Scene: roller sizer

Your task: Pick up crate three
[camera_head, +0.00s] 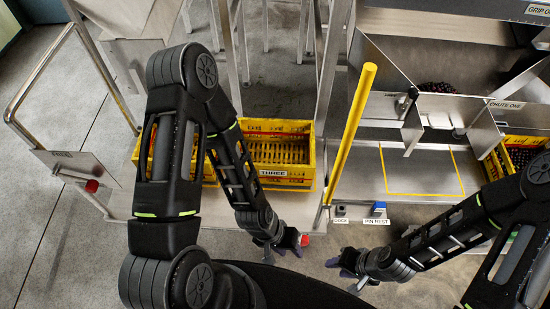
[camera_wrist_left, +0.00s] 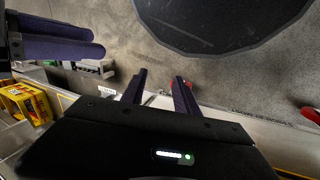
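Crate three (camera_head: 298,174), a yellow slotted crate labelled THREE, stands on a pale metal shelf in the head view. It looks empty, and my left arm crosses in front of its left edge. My left gripper (camera_head: 291,240) is in front of and below the crate, apart from it. In the left wrist view its two dark fingers (camera_wrist_left: 159,92) are spread with nothing between them. My right gripper (camera_head: 347,271) is to the right of the left one, low in the head view. Its fingers look apart and empty.
Another yellow crate (camera_head: 209,172) is partly hidden behind my left arm. A yellow post (camera_head: 350,130) rises right of crate three. A metal bench with a yellow-outlined area (camera_head: 425,172) is further right. A filled yellow crate (camera_head: 520,150) sits under chute one.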

